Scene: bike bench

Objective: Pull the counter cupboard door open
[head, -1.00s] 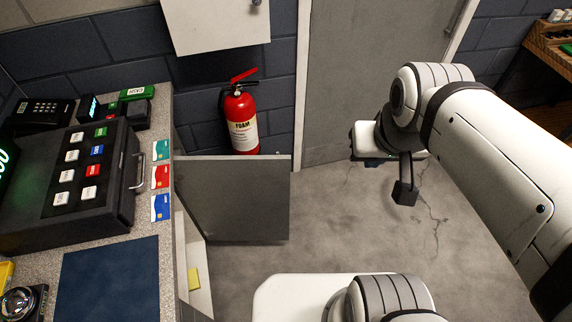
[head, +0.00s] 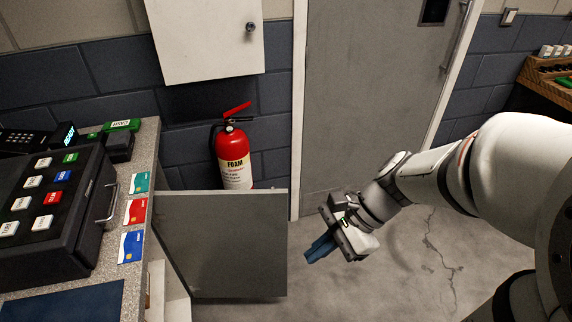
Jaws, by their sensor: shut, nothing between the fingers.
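The counter cupboard door (head: 225,245) is a grey panel standing swung out from the counter (head: 139,205), into the floor space. Part of the cupboard's pale interior (head: 170,290) shows beside it, low at the left. My gripper (head: 318,250) is to the right of the door's free edge, apart from it in the picture. Its blue fingers are shut and hold nothing. The door's handle is not visible from here.
A red fire extinguisher (head: 234,157) is at the wall behind the door. A white wall cabinet (head: 207,38) hangs above it. A cash register (head: 50,205) and several cards stand on the counter. Cracked grey floor (head: 425,270) is clear at the right.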

